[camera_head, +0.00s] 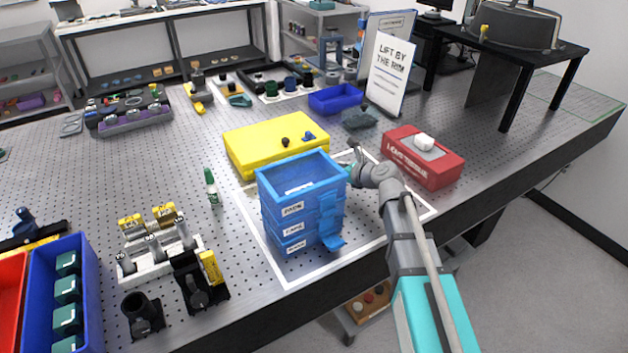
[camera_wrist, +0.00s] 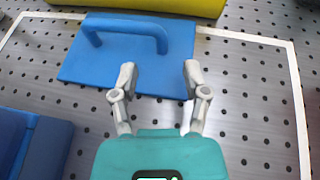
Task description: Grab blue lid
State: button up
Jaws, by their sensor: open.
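The blue lid (camera_wrist: 120,65) is a flat square plate with a raised bar handle (camera_wrist: 125,28). In the wrist view it lies on the perforated bench top, inside a white outlined area. My gripper (camera_wrist: 160,78) is open and empty, with its two fingertips over the lid's near edge, short of the handle. Whether the fingers touch the lid is unclear. In the head view my gripper (camera_head: 353,168) is by the right side of a stack of blue bins (camera_head: 300,215). The lid cannot be made out there, apparently hidden by the stack and my arm.
The blue bin stack also shows at the lower left of the wrist view (camera_wrist: 40,145). A yellow case (camera_head: 275,140) lies just behind the lid area. A red box (camera_head: 425,160) stands to the right. Bare bench shows right of the lid.

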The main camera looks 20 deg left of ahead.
jog(key=shift+w+a+f, duration=0.2)
jog(key=shift+w+a, duration=0.1)
jog(key=shift+a, duration=0.2)
jog(key=shift+b+x, duration=1.2)
jog(key=shift+x, duration=1.4)
jog(key=shift+d+f, duration=0.1)
grip_shut()
